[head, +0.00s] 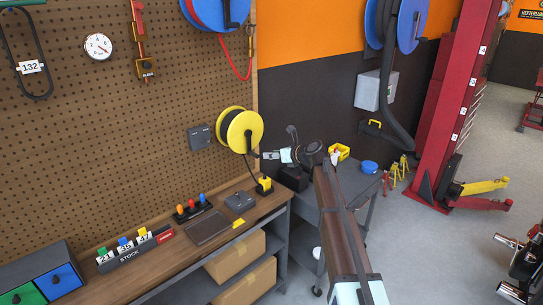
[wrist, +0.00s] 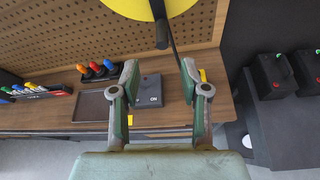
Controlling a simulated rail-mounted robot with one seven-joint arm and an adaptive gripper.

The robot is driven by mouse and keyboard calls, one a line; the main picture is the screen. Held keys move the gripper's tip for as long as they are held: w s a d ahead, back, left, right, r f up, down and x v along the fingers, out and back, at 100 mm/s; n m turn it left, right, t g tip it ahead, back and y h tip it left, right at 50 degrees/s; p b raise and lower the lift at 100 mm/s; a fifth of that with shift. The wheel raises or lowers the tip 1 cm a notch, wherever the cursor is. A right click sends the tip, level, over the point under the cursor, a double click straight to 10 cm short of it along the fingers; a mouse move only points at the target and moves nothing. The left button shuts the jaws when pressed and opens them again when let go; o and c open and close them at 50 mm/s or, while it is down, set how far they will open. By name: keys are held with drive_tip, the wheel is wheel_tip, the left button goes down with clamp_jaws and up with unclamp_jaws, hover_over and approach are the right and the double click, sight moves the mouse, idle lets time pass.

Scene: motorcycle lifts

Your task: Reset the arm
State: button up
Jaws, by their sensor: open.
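My arm reaches up from the bottom of the head view, and its far end bends left near the yellow reel. My gripper (head: 268,155) is small there, just right of the reel and above the right end of the workbench. In the wrist view my gripper (wrist: 159,78) shows two green-grey fingers spread wide apart with nothing between them. Beyond the fingers, a dark grey box (wrist: 149,93) marked ON lies on the bench top, apart from them.
The yellow reel (head: 242,130) hangs on the pegboard (head: 160,95), its cord running down to the workbench (head: 150,270). A grey cart (head: 355,185) with a yellow bin (head: 339,152) stands right of the bench. A red lift post (head: 462,100) stands farther right. Floor between is mostly clear.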

drive_tip(key=s+d+f+n+g+h+b, duration=0.1)
drive_tip(key=s+d+f+n+g+h, duration=0.15)
drive_tip(key=s+f+n, duration=0.7)
drive_tip(key=s+d+f+n+g+h, duration=0.25)
drive_tip(key=s+d+f+n, duration=0.2)
drive_tip(key=s+f, duration=1)
drive_tip(key=s+d+f+n+g+h+b, duration=0.1)
drive_tip(key=s+d+f+n+g+h, duration=0.15)
drive_tip(key=s+f+n, duration=1)
drive_tip(key=s+d+f+g+h+b, duration=0.1)
drive_tip(key=s+d+f+g, duration=0.1)
drive_tip(key=s+f, duration=0.6)
drive_tip(key=s+d+f+n+g+b, duration=0.1)
drive_tip(key=s+f, duration=0.7)
drive_tip(key=s, duration=0.9)
drive_tip(key=s+d+f+n+g+h+b, duration=0.1)
drive_tip(key=s+d+f+g, duration=0.4)
drive_tip(key=s, duration=0.8)
wheel_tip(320, 180, down, 3)
drive_tip(key=shift+s+f+h+b, duration=0.2)
drive_tip(key=shift+h+b, duration=0.15)
drive_tip(key=shift+b, duration=0.3)
drive_tip(key=shift+d+g, duration=0.1)
drive_tip(key=shift+g, duration=0.15)
